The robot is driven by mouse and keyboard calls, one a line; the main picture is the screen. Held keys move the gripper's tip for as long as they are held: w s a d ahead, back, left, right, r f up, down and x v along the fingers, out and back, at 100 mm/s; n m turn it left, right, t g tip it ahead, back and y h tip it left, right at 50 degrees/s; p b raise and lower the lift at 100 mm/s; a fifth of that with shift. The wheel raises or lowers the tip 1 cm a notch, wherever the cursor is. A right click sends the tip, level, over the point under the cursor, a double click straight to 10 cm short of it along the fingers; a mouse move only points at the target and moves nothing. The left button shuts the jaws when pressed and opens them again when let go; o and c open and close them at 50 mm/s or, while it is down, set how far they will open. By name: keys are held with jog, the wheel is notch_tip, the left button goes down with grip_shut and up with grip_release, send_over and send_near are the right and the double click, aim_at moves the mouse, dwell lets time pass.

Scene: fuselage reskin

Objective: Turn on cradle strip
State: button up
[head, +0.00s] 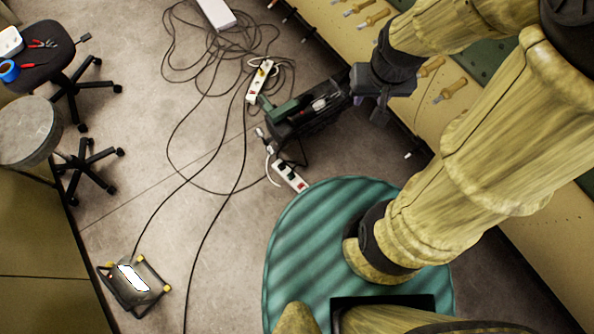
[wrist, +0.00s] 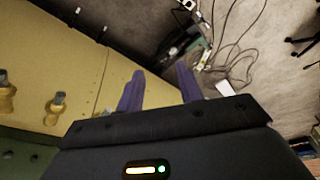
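I cannot tell which is the cradle strip. Neither switch can be read clearly. My gripper (head: 368,93) is at the upper right, to the right of the bag, above the floor and away from both strips. In the wrist view my gripper (wrist: 160,86) has its purple fingers apart, with nothing between them. A small pale strip-like thing (wrist: 203,59) shows beyond them.
The dark tool bag (head: 310,108) stands between the strips and my gripper. Loose cables (head: 215,55) cover the floor. A yellow panel with tools (head: 440,125) runs along the right. A work lamp (head: 134,282) stands lower left; stools (head: 30,130) are at the left.

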jog(key=shift+w, duration=0.45)
jog(key=shift+o, duration=0.6)
jog(key=shift+s, duration=0.15)
jog(key=shift+o, duration=0.2)
jog(key=shift+f, duration=0.15)
jog(key=m+g+b, duration=0.3)
jog(key=m+b, duration=0.6)
jog(key=b, duration=3.8)
send_over(303, 184)
notch_tip(303, 184, down, 80)
jog(key=shift+f, duration=0.2)
jog(key=shift+f, duration=0.15)
notch_tip(303, 184, down, 17)
jog(key=b, duration=0.9)
jog(key=shift+f+b, duration=0.1)
jog(key=shift+b, duration=0.3)
